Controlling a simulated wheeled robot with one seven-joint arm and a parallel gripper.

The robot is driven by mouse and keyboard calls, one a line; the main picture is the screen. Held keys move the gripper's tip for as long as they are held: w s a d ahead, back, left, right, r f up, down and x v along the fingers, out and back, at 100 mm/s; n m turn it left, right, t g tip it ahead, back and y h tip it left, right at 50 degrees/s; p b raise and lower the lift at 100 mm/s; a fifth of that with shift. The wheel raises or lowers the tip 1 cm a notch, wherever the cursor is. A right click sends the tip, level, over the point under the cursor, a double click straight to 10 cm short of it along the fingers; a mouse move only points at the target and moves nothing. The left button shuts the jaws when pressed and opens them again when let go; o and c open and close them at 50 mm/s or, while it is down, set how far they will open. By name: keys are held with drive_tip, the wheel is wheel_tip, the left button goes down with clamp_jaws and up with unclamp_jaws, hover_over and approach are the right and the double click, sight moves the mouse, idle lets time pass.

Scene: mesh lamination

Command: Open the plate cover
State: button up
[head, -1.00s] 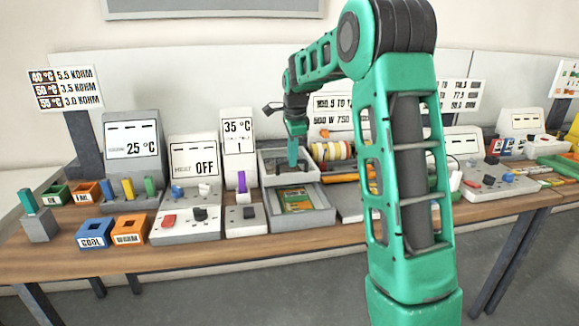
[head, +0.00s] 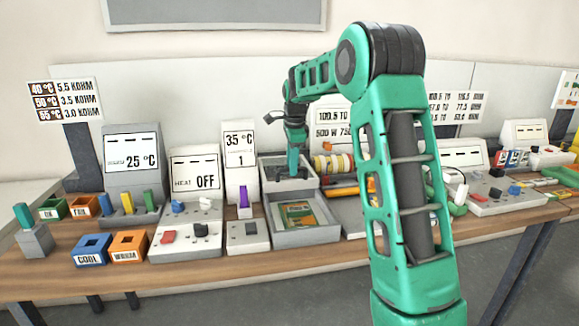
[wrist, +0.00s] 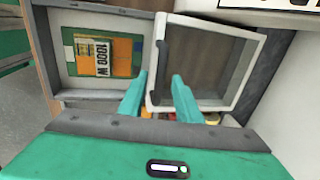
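The plate cover (wrist: 240,74) is a pale grey frame around a see-through pane, with a dark bar along its left edge in the wrist view. In the head view its frame (head: 264,174) is behind the front tray (head: 305,239). That tray holds an orange and green plate (head: 297,213), marked 1000 W in the wrist view (wrist: 104,56); the plate is in plain sight. My gripper (head: 292,177) is down at the cover. In the wrist view its teal fingers (wrist: 159,95) are apart, either side of the cover's near left corner. I cannot tell whether they touch it.
A 35 °C display unit (head: 240,168) with a purple lever (head: 243,200) stands close left of the tray. Yellow rolls (head: 332,163) lie close on the right.

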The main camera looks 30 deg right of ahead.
wheel_tip(320, 180, up, 10)
drive_tip(key=s, duration=0.2)
drive_tip(key=shift+a+r, duration=0.25)
drive_tip(key=shift+a, duration=0.1)
idle(0.5)
drive_tip(key=s+f+n+g, duration=0.15)
drive_tip(key=s+n, duration=0.25)
drive_tip(key=s, duration=0.8)
drive_tip(key=s+f+n, duration=0.3)
drive_tip(key=s+n, duration=0.1)
drive_tip(key=s, duration=0.8)
drive_tip(key=s+a+f+n, duration=0.1)
drive_tip(key=s+f+n, duration=0.1)
drive_tip(key=s, duration=0.5)
drive_tip(key=s+a+f+n, duration=0.2)
drive_tip(key=s+f, duration=0.3)
drive_tip(key=s, duration=0.3)
drive_tip(key=s+a+f+n, duration=0.1)
drive_tip(key=s+f+n, duration=0.2)
drive_tip(key=s, duration=0.4)
drive_tip(key=shift+s+a+f+y, duration=0.25)
drive_tip(key=shift+a+f+y, duration=0.1)
drive_tip(key=shift+f+y, duration=0.05)
drive_tip(key=shift+g, duration=0.25)
